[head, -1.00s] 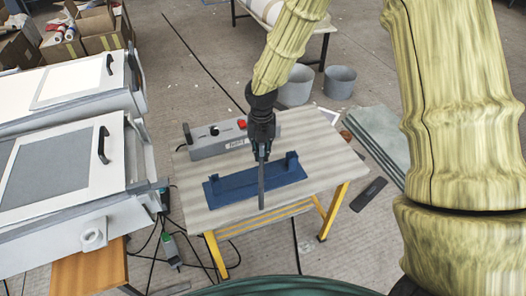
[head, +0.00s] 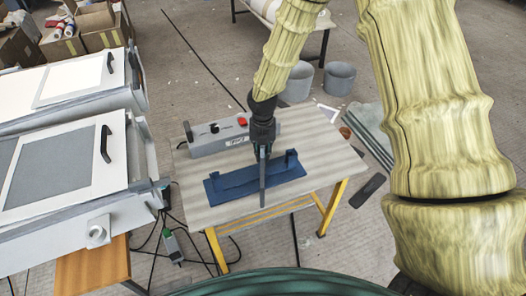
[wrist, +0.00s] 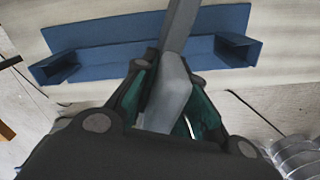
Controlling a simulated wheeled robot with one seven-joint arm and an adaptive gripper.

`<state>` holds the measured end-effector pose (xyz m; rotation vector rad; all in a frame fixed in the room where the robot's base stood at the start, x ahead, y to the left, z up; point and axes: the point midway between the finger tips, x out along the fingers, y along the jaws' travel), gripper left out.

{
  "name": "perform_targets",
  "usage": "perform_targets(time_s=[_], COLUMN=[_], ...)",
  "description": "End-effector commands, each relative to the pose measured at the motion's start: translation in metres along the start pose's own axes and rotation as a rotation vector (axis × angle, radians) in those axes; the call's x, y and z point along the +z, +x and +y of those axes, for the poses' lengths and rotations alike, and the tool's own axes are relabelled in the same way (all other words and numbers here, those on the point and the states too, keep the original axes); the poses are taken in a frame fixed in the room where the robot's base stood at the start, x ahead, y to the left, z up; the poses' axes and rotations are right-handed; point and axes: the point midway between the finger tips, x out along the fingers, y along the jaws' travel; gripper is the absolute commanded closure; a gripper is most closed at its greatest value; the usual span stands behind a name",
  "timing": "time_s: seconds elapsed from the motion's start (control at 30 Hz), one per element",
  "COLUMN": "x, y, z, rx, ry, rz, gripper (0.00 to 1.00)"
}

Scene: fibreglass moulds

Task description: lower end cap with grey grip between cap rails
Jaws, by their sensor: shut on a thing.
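The end cap (head: 263,184) is a grey piece that shows as a narrow upright bar in the head view. In the wrist view its grey grip (wrist: 168,95) sits between my fingers, and the cap (wrist: 181,22) runs up out of the picture. My gripper (head: 263,147) is shut on the grip; it also shows in the wrist view (wrist: 170,92). A blue base (head: 240,181) lies on the table below, with one blue rail (head: 214,179) at its left end and another (head: 291,158) at its right. The cap crosses in front of the base, between the rails in the picture; I cannot tell its height.
The base lies on a pale table (head: 318,142) with yellow legs. A grey control box (head: 218,137) with a red button stands just behind the base. White mould units (head: 60,165) stand to the left. Grey buckets (head: 339,78) stand on the floor behind.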

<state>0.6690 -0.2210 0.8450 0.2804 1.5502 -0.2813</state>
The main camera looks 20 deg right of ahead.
Motion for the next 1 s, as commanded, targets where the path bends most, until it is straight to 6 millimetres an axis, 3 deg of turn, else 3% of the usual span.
perform_targets(time_s=[0.07,0.1,0.2,0.63,1.0], x=[0.0,0.0,0.0,0.0,0.001], y=[0.002,0.002,0.002,-0.004,-0.049], z=[0.0,0.0,0.0,0.0,0.0], rx=[0.0,0.0,0.0,0.001,0.003], ry=[0.0,0.0,0.0,0.001,0.001], rz=[0.0,0.0,0.0,-0.001,-0.002], gripper=[1.0,0.8,0.64,0.64,0.64])
